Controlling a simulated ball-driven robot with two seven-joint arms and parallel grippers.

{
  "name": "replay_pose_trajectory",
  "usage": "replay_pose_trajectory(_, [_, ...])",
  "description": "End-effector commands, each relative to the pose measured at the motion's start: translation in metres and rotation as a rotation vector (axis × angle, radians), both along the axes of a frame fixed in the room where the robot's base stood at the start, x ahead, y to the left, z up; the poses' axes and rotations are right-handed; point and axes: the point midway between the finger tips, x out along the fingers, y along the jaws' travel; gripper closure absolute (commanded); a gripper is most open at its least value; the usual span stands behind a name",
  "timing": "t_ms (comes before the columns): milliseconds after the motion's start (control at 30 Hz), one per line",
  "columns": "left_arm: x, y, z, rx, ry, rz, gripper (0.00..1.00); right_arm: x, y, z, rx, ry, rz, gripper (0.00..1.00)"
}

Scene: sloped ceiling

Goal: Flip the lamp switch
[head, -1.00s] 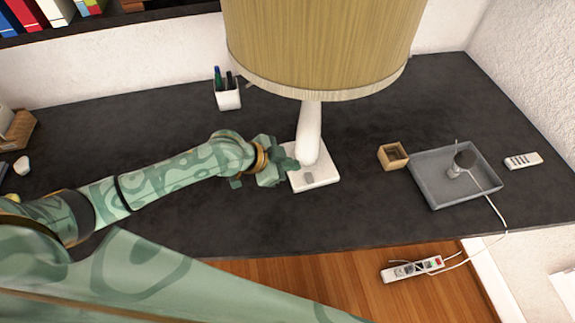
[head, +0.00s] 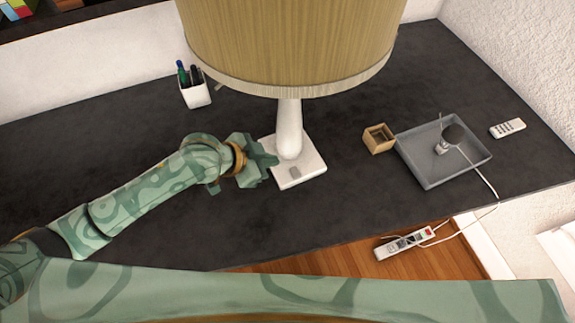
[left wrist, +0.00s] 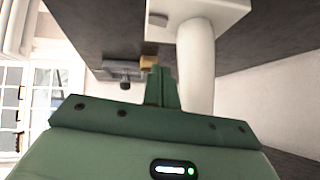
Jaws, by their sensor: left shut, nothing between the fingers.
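The lamp (head: 290,130) stands upright on the dark desk, with a wide tan shade (head: 290,45) and a white stem on a square white base (head: 312,172). A small grey switch (head: 295,173) lies on the front part of the base. It also shows in the left wrist view (left wrist: 158,19). My left gripper (head: 272,162) is shut and empty, just left of the base. In the left wrist view its closed fingers (left wrist: 162,85) are beside the white stem (left wrist: 196,65). I cannot tell whether they touch the lamp. My right gripper is not in view.
A white pen cup (head: 195,94) stands behind my left arm. A small wooden box (head: 379,138), a grey tray (head: 431,179) with a dark-headed item, and a white remote (head: 507,128) lie to the right. A power strip (head: 405,243) is on the wooden floor below the desk's front edge.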

Motion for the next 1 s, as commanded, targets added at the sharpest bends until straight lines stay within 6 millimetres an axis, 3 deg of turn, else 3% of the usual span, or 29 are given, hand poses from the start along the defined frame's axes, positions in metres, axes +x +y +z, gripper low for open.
replay_pose_trajectory(367, [0.034,-0.047,-0.06,-0.002,0.002,0.0,1.0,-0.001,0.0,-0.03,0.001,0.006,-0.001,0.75])
replay_pose_trajectory(533, [0.037,-0.045,-0.085,0.001,0.003,0.001,1.0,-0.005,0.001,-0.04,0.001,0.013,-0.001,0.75])
replay_pose_trajectory(700, [0.039,-0.043,-0.095,0.0,0.001,0.001,1.0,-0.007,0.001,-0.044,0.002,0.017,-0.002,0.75])
replay_pose_trajectory(1000, [0.04,-0.043,-0.096,0.0,-0.001,0.001,1.0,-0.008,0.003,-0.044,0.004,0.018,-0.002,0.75])
